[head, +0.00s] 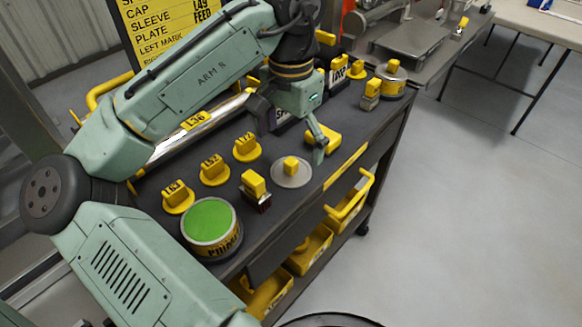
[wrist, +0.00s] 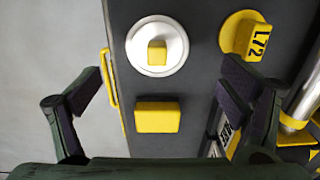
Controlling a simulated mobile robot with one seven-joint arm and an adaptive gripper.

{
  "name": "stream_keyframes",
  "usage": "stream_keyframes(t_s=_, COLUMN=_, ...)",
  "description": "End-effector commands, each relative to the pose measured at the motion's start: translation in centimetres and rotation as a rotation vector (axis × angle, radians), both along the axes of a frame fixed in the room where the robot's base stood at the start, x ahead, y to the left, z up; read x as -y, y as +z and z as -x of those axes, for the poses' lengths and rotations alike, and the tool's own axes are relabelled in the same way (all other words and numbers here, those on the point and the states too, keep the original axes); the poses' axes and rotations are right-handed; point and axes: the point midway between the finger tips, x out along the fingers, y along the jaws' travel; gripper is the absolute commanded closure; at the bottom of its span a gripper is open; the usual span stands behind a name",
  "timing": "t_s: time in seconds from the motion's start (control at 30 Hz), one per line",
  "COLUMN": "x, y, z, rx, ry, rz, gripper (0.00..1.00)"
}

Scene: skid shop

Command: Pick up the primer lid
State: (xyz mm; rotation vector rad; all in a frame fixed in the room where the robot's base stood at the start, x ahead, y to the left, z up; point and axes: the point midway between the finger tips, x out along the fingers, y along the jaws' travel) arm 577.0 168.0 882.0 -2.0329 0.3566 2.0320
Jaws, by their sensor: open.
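The primer lid, a pale grey disc with a yellow block knob, lies flat on the dark cart top (head: 222,192) in the head view (head: 280,182). In the wrist view the lid (wrist: 136,54) is at the upper middle, knob facing the camera. The open primer can (head: 210,222) holds green paint and stands at the cart's near end. My gripper (head: 300,135) is above the cart, just beyond the lid. In the wrist view its fingers (wrist: 167,88) are spread wide and empty, with a yellow block (wrist: 158,116) between and below them. The lid is ahead of the fingertips.
More tools and a can (head: 390,80) stand at the far end. A yellow handle (head: 350,200) runs along the right side.

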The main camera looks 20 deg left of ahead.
Motion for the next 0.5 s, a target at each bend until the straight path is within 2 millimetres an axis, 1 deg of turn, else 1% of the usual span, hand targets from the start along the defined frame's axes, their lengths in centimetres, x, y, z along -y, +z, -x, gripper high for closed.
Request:
stream_keyframes(t_s=0.2, x=0.5, y=-3.1, z=0.1, rx=-0.002, ry=-0.003, rz=0.002, gripper=0.1)
stream_keyframes(t_s=0.3, x=0.4, y=-4.3, z=0.1, rx=-0.002, ry=0.0, rz=0.0, gripper=0.1)
stream_keyframes(t_s=0.4, x=0.4, y=-4.9, z=0.1, rx=-0.001, ry=-0.001, rz=0.0, gripper=0.1)
stream_keyframes(t_s=0.5, x=0.4, y=-5.0, z=0.0, rx=0.0, ry=-0.001, rz=0.0, gripper=0.1)
